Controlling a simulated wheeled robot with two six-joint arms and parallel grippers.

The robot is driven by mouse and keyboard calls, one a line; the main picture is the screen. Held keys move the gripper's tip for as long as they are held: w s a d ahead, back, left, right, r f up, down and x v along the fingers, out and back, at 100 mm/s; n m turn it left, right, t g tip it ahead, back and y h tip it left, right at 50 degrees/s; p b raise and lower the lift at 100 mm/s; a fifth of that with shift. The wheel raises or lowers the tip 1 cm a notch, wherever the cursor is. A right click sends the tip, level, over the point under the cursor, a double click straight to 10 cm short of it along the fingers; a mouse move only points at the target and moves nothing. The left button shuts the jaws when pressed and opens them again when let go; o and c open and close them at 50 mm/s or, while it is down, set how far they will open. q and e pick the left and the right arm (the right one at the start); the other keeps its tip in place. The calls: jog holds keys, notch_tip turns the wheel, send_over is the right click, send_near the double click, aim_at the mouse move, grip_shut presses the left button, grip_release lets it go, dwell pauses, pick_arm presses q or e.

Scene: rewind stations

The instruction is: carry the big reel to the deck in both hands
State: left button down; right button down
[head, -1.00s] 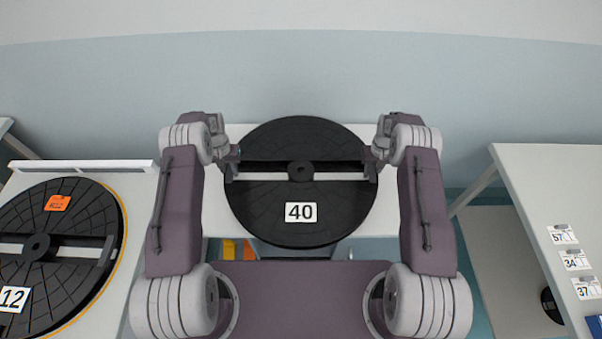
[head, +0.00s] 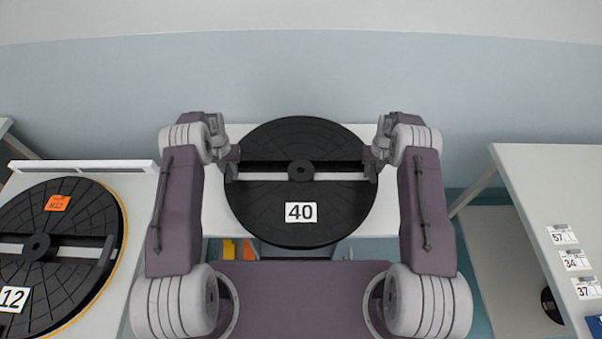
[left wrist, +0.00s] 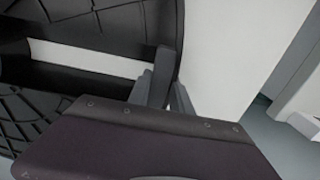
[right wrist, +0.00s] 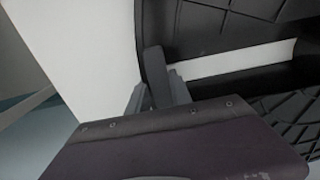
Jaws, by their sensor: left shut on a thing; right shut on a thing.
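The big black reel (head: 270,218) with a white "40" label is in front of me in the head view, between my two arms. It also shows in the left wrist view (left wrist: 105,22) and the right wrist view (right wrist: 215,28). My left gripper (head: 232,166) is shut on the reel at its left rim, at one end of the cross slot. My right gripper (head: 371,166) is shut on it at the right rim, opposite. The reel looks level and overlaps the near edge of a white table (head: 213,210). I cannot tell whether it touches the table.
At the left, a second black reel (head: 75,215) labelled "12", with an orange tag, lies on a white station (head: 135,200) with a yellow ring edge. At the right, a white table (head: 540,190) carries several number cards. Orange and yellow items (head: 229,250) show below the held reel.

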pick_arm(q)
jog(key=shift+w+r, duration=0.1)
pick_arm(e)
jog(key=shift+r, duration=0.1)
dwell(0.4)
